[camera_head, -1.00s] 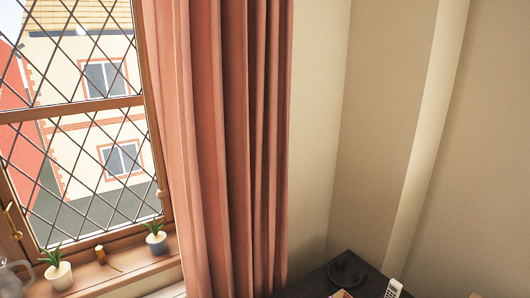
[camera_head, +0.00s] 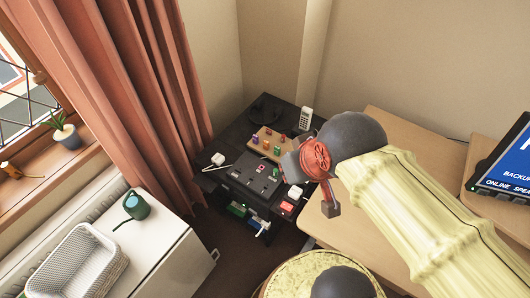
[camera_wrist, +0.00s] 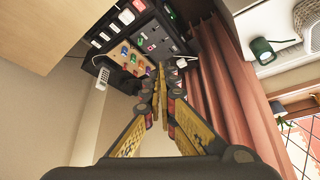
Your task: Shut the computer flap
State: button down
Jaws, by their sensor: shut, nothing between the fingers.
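A computer screen (camera_head: 512,165), blue with white lettering, stands tilted at the right edge of the head view and is cut off by the frame. I cannot tell which part is the computer flap. My gripper (camera_wrist: 160,72) is shut and empty in the wrist view, its fingers pointing towards the dark corner unit. In the head view my yellow arm reaches in from the right, and its wrist end hangs in front of that unit and the wooden desk. The arm hides part of the desk.
The dark corner unit (camera_head: 234,134) bears a grey switch panel (camera_head: 250,178), a wooden board with coloured pegs (camera_head: 274,138) and a white phone (camera_head: 306,118). The wooden desk (camera_head: 408,133) is at right. A white cabinet (camera_head: 160,236) carries a green watering can (camera_head: 136,204) and a basket (camera_head: 78,262).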

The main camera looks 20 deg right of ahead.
aim_at(201, 180)
jog(key=k+j+z, duration=0.6)
jog(key=k+j, duration=0.15)
jog(key=j, duration=0.1)
